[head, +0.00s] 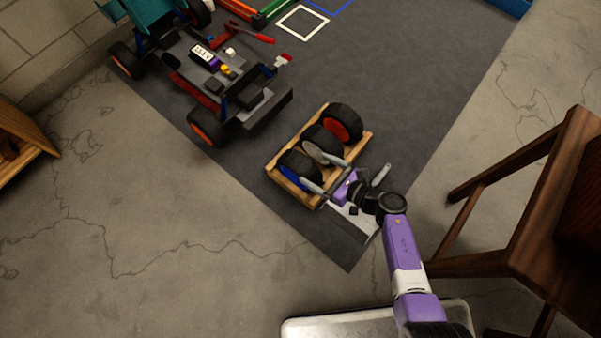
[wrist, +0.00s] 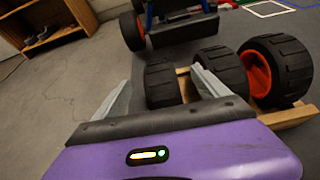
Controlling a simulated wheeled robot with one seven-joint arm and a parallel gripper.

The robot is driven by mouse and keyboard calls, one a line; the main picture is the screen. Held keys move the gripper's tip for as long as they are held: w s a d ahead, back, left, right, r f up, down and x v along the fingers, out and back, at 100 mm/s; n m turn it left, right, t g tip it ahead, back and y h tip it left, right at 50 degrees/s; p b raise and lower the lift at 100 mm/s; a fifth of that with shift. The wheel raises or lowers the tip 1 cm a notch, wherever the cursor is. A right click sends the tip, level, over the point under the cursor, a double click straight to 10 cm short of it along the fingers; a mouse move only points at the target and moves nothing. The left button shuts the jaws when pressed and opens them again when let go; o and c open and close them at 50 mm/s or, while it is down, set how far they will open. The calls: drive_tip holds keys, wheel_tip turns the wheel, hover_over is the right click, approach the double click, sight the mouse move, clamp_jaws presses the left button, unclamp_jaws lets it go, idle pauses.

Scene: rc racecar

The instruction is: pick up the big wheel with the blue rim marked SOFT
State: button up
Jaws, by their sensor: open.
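The big wheel with the blue rim (head: 289,174) stands at the left end of a wooden tray (head: 276,173) on the dark mat. Its SOFT marking cannot be read. A black tyre, likely this same wheel (wrist: 161,84), shows in the wrist view beyond and between my fingers, its rim hidden. My gripper (head: 322,174) is open and empty, at the tray's near side, with its fingers pointing towards the wheels. It also shows in the wrist view (wrist: 157,88). I cannot tell from these views whether the fingers touch anything.
A grey-rimmed wheel (head: 319,146) and an orange-rimmed wheel (head: 342,123) stand beside it in the tray. The racecar (head: 225,85) is behind to the left. A wooden chair (head: 530,200) stands to the right.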

sight(301, 163)
drive_tip(key=x, duration=0.1)
drive_tip(key=b+x, duration=0.1)
drive_tip(key=x, duration=0.1)
drive_tip(key=shift+f, duration=0.3)
drive_tip(key=b+x, duration=0.3)
drive_tip(key=x, duration=0.1)
drive_tip(key=shift+s+a+f, duration=0.1)
drive_tip(key=shift+s+f, duration=0.1)
drive_tip(key=shift+w+a, duration=0.3)
drive_tip(key=shift+c, duration=0.5)
clamp_jaws()
